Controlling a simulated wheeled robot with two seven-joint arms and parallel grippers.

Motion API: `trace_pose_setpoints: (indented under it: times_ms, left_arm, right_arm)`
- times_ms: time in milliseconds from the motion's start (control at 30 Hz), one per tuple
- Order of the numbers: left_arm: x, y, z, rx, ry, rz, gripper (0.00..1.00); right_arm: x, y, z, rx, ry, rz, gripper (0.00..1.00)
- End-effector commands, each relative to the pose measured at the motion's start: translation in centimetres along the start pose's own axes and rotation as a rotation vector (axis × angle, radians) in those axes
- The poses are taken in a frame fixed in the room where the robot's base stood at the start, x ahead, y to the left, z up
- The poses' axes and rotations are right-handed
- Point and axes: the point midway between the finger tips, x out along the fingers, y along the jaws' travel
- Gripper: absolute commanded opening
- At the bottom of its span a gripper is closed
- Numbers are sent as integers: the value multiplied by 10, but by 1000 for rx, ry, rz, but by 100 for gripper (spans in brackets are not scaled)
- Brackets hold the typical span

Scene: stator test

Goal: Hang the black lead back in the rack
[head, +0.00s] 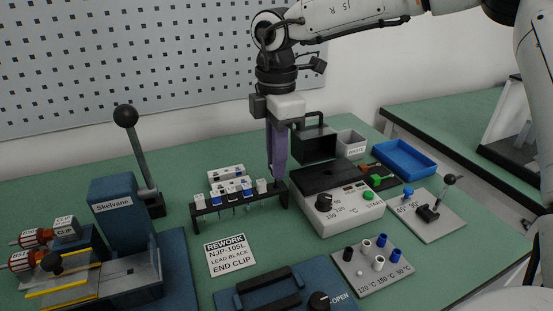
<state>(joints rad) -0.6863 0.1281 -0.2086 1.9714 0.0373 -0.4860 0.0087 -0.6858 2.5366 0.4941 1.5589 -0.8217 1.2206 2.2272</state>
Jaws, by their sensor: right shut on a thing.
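The black rack (240,203) stands on the green bench in the middle of the head view. Several leads with white or blue tops hang in it, including a white-topped one (262,186) near its right end. My right gripper (277,184) points straight down at the right end of the rack, with its purple fingers closed. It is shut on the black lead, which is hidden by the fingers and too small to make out. I cannot tell whether the lead touches the rack. My left gripper is not in view.
A white heater box (340,210) stands close to the right of the rack. A white rework card (230,255) lies in front. A blue press (125,235) stands at left. A blue tray (404,159) and a grey bin (350,145) are at the back right.

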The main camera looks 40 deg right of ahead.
Motion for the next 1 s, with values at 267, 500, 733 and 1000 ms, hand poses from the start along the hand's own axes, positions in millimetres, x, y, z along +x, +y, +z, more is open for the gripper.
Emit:
trace_pose_setpoints:
  times_ms: [267, 500, 733, 1000]
  left_arm:
    - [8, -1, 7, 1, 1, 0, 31]
    - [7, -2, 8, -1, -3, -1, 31]
    - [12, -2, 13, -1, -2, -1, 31]
    - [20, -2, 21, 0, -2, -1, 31]
  right_arm:
    - [10, 0, 0, 1, 0, 0, 0]
    - [9, 0, 0, 1, 0, 0, 0]
    - [16, 0, 0, 1, 0, 0, 0]
    - [27, 0, 0, 1, 0, 0, 0]
